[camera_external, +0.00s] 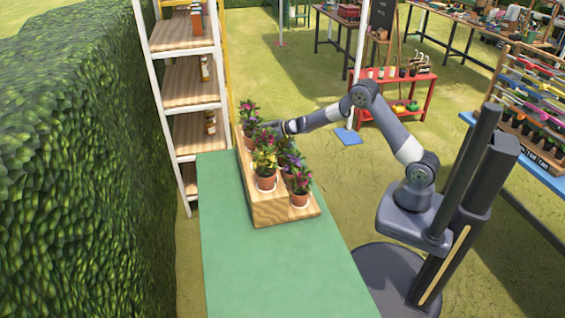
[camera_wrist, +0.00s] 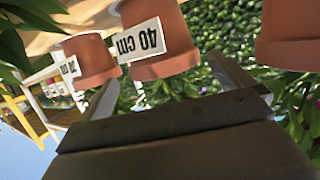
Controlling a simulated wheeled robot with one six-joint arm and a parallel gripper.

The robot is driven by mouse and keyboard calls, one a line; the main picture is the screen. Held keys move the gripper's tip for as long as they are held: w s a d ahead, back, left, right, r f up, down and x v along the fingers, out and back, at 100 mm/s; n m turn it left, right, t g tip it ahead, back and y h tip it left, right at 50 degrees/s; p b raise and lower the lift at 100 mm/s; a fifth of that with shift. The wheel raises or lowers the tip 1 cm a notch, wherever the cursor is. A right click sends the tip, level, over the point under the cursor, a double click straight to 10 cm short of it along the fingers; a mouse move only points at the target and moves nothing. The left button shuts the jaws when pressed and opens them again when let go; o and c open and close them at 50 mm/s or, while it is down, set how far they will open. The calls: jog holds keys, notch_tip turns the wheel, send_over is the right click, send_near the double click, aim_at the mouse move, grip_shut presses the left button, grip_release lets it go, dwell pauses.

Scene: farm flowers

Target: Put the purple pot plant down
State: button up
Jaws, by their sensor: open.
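The purple pot plant (camera_external: 291,158) stands on a wooden stand (camera_external: 270,212) on the green table, behind and right of the yellow-flowered plant (camera_external: 265,163), which partly hides it. My gripper (camera_external: 277,127) is at the back of the stand, close to the plants, its fingertips partly hidden by leaves. In the wrist view, which looks upside down, the fingers of my gripper (camera_wrist: 163,72) are apart. A terracotta pot with a "40 cm" label (camera_wrist: 150,40) shows between and beyond the tips. I cannot tell which plant it belongs to.
A magenta-flowered plant (camera_external: 250,118) stands at the back left of the stand, and another (camera_external: 300,186) at the front right. The green table (camera_external: 265,270) is clear in front. A white shelf rack (camera_external: 188,85) and a hedge (camera_external: 80,160) stand left.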

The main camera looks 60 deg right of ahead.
aim_at(253, 136)
jog(key=x, duration=0.3)
jog(key=p+x, duration=0.1)
jog(key=shift+w+a+f, duration=0.15)
jog(key=shift+a+f, duration=0.15)
jog(key=shift+a, duration=0.1)
jog(key=shift+r, duration=0.1)
jog(key=c, duration=1.4)
